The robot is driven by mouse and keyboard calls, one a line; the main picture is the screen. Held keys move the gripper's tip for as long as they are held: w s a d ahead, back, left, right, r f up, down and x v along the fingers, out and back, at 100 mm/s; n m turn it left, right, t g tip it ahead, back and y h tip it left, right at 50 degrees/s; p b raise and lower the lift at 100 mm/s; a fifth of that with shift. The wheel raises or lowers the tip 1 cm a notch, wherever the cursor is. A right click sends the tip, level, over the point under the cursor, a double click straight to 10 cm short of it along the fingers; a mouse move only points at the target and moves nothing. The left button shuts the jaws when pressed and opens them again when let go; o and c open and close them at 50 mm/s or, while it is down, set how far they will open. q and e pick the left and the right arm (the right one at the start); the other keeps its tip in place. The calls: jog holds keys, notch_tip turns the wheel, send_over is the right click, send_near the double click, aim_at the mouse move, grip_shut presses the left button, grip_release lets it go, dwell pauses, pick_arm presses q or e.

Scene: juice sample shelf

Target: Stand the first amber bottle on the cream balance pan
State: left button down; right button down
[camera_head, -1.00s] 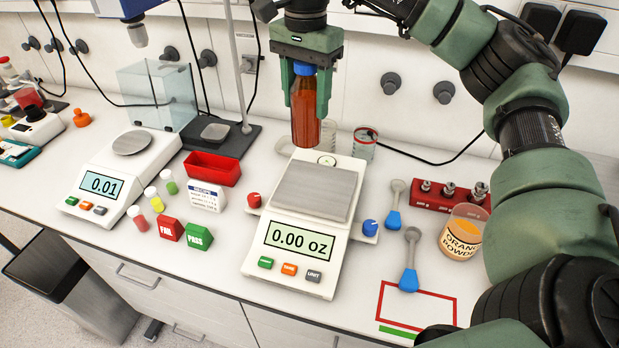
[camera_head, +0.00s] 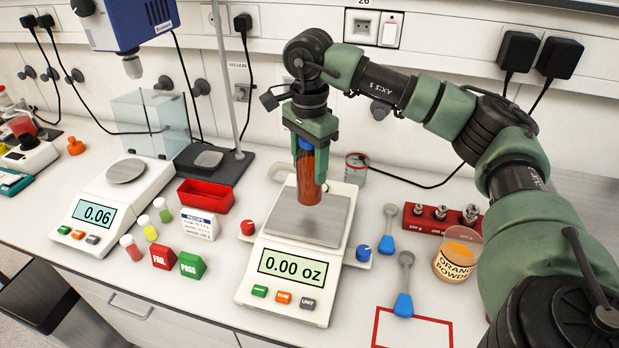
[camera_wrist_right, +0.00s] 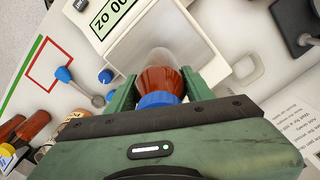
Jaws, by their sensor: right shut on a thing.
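The amber bottle (camera_head: 308,182) with a blue cap is upright, its lower end in front of the pan in the head view. The right gripper (camera_head: 310,157) is shut on its upper part. The cream balance (camera_head: 268,290) has a square grey pan (camera_head: 335,222) and reads 0.00 oz. The bottle appears over the pan; whether its base touches is hard to tell. In the right wrist view the bottle (camera_wrist_right: 160,79) and blue cap (camera_wrist_right: 158,99) sit between the fingers, with the pan (camera_wrist_right: 205,40) beyond. The left gripper is not in view.
A red knob (camera_head: 247,228) and blue knob (camera_head: 363,253) flank the balance. Blue-handled spoons (camera_head: 403,303) and an orange powder jar (camera_head: 455,262) are at right. A second scale (camera_head: 92,218) reads 0.06. More amber bottles (camera_wrist_right: 30,126) show in the right wrist view.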

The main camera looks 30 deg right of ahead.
aim_at(309, 181)
notch_tip(309, 181, down, 4)
jog(key=shift+f+p, duration=0.1)
jog(key=shift+p, duration=0.4)
jog(key=shift+f, duration=0.15)
jog(key=shift+f, duration=0.25)
jog(key=c, duration=0.6)
grip_release()
jog(key=shift+r, duration=0.1)
